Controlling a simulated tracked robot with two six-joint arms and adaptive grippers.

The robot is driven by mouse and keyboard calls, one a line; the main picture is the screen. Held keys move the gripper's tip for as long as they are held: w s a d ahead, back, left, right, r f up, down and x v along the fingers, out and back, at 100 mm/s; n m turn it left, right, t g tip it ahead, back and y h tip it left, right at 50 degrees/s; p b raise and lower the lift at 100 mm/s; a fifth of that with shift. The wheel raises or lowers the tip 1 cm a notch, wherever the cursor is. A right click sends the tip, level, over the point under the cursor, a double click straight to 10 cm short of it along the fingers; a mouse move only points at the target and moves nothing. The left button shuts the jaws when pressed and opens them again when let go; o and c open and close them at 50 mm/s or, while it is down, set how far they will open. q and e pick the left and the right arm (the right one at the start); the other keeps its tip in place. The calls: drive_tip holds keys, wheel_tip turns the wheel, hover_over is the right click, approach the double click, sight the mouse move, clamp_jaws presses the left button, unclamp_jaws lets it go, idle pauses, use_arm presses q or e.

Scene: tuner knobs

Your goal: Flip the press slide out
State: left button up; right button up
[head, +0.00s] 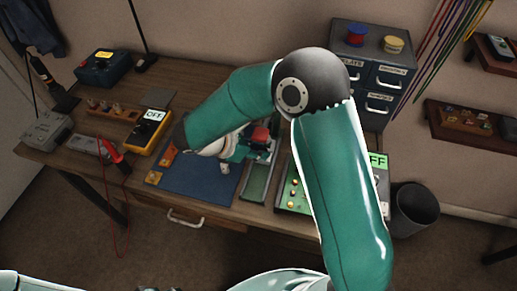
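My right arm reaches over the workbench from the lower right and bends back at the elbow. My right gripper (248,150) is low over the bench beside a small red-topped device (259,133). The wrist and gripper body cover much of that spot, and the fingers are too small and hidden to tell open from shut. I cannot tell whether the gripper touches the device. The press slide cannot be made out with certainty. My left gripper is not in view.
A blue mat (200,180) and a green strip (256,184) lie at the bench front. A yellow meter reading "OFF" (149,130) and a red-handled probe (114,156) are at left. A drawer cabinet (372,75) stands behind; a bin (414,209) stands right.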

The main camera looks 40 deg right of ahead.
clamp_jaws()
drive_tip(key=s+a, duration=0.2)
drive_tip(key=a, duration=0.1)
drive_tip(key=s+a, duration=0.5)
drive_tip(key=a, duration=0.1)
drive_tip(key=shift+s+b, duration=0.2)
drive_tip(key=shift+b, duration=0.1)
drive_tip(key=shift+s, duration=0.15)
drive_tip(key=o, duration=0.6)
unclamp_jaws()
drive_tip(key=shift+a, duration=0.1)
